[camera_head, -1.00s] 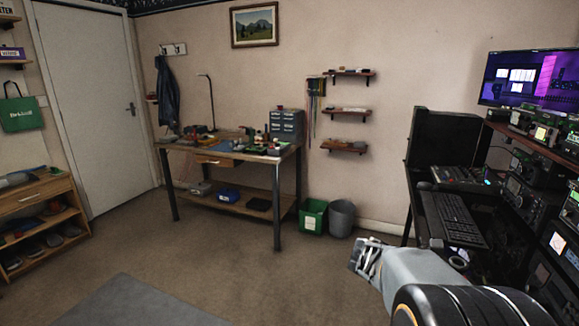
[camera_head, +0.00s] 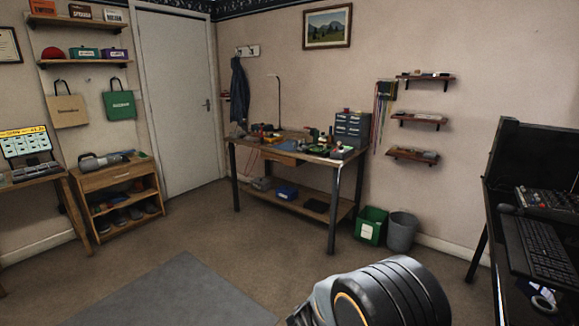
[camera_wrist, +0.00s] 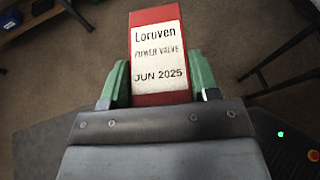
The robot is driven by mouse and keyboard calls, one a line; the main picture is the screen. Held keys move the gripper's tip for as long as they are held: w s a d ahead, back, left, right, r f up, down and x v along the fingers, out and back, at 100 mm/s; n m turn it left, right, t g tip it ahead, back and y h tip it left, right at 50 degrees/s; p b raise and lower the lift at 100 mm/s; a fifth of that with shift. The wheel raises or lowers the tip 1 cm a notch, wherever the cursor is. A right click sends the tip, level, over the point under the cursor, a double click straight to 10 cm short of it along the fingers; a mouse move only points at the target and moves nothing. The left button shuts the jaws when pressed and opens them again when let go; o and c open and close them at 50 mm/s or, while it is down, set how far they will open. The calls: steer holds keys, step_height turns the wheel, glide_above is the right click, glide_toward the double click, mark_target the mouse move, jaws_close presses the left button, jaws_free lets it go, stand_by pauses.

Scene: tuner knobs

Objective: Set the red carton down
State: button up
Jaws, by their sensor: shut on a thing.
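The red carton (camera_wrist: 158,50) shows in the wrist view, with a white label reading "Loruven POWER VALVE JUN 2025". My gripper (camera_wrist: 160,82) is shut on it, with a green-padded finger against each side. The carton is held in the air, with brown carpet seen beyond it. In the head view only part of my arm shows at the bottom; the gripper and carton are out of sight there.
A workbench (camera_head: 290,155) covered with tools stands against the back wall. A green bin (camera_head: 371,225) and a grey bin (camera_head: 401,232) are to its right. A dark desk (camera_head: 492,215) is at the right. A wooden shelf unit (camera_head: 117,193) stands left of centre. The middle carpet is clear.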

steer(key=r+n+p, duration=0.1)
steer(key=r+p, duration=0.1)
steer(key=r, duration=0.1)
steer(key=w+r+t+y+p, duration=0.1)
steer(key=r+p, duration=0.1)
steer(key=r, duration=0.1)
steer(key=w+d+r+n+t+y+p, duration=0.1)
steer(key=r+p, duration=0.1)
steer(key=r, duration=0.2)
steer(key=shift+n+p, duration=0.3)
steer(key=shift+p, duration=0.05)
step_height(320, 180, up, 10)
steer(key=n+t+y+p, duration=0.2)
steer(key=n+y+p, duration=0.2)
steer(key=p, duration=0.4)
steer(key=shift+a+f, duration=0.15)
steer(key=shift+a, duration=0.15)
steer(key=shift+s, duration=0.1)
